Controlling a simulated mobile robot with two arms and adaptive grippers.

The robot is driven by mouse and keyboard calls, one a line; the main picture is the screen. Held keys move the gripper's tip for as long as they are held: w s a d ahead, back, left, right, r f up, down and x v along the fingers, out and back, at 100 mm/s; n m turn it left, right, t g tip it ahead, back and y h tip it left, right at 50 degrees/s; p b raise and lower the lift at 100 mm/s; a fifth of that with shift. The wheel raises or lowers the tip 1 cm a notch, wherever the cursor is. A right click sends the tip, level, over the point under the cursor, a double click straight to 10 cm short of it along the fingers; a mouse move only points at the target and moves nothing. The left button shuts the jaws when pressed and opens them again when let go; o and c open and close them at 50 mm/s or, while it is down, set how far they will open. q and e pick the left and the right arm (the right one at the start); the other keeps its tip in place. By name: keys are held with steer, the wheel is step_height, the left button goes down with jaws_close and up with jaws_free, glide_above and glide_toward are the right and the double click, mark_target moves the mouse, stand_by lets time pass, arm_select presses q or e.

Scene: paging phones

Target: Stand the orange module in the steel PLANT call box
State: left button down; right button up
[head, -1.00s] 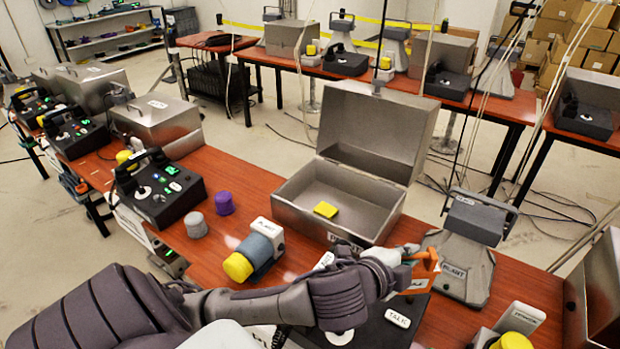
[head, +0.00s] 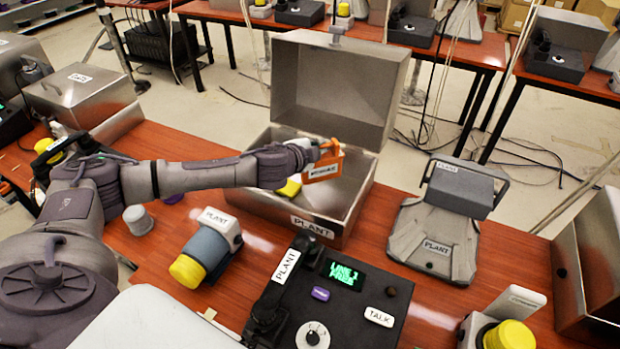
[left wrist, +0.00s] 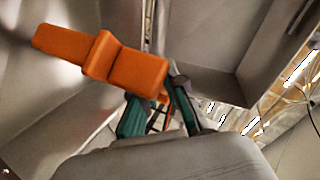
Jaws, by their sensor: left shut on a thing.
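The steel PLANT call box (head: 262,208) stands with its lid up, and its PLANT label is on the front wall. My left gripper (head: 325,150) is shut on the orange module (head: 323,170) and holds it over the box opening, in front of the raised lid. In the left wrist view, the green-trimmed fingers (left wrist: 160,112) grip the orange module (left wrist: 128,64), which looks tilted there against the grey steel walls. A yellow piece (head: 289,188) lies inside the box, partly hidden by my arm. My right gripper is not in view.
A PLANT desk phone (head: 370,300) is in front of the box. A grey and yellow PLANT lamp unit (head: 205,255) lies to its left. A grey PLANT speaker (head: 440,235) stands to the right. Another steel box (head: 592,265) is at the right edge.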

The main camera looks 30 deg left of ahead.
mark_target(316, 171)
arm_select(q)
steer(key=f, duration=0.2)
steer(key=shift+s+d+f, duration=0.15)
steer(key=shift+s+f, duration=0.1)
steer(key=shift+f, duration=0.05)
steer(key=shift+w+f+b, duration=0.1)
steer(key=shift+f+b, duration=0.2)
steer(key=shift+f, duration=1.95)
steer(key=shift+f, duration=0.2)
steer(key=c, duration=1.3)
jaws_free()
steer(key=shift+o, duration=0.4)
